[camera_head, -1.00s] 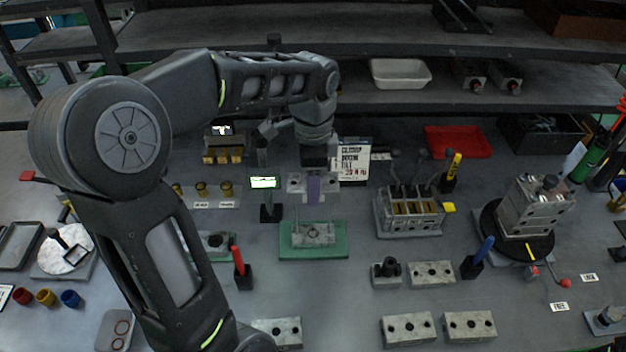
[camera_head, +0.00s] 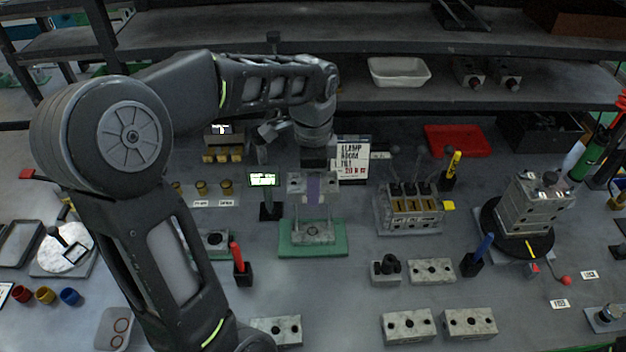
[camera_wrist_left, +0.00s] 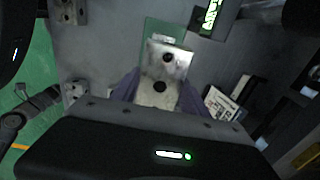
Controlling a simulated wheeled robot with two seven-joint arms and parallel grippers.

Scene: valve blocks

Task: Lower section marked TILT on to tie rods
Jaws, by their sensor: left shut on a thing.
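My left gripper (camera_head: 313,188) comes down from above, its purple-padded fingers shut on a pale grey metal section. The wrist view shows this section (camera_wrist_left: 157,93) between the purple fingers, with a dark hole in its face. No TILT mark can be read on it. A green mat (camera_head: 290,250) with a low grey metal base (camera_head: 318,236) lies below the gripper. The mat also shows in the wrist view (camera_wrist_left: 152,32). My right gripper is not in view.
A valve bank (camera_head: 410,215) with levers stands to the right. A printed card (camera_head: 352,160) and a small lit display (camera_head: 263,180) flank the gripper closely. A red pen holder (camera_head: 242,270) stands front left. Loose metal blocks (camera_head: 408,326) lie in front.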

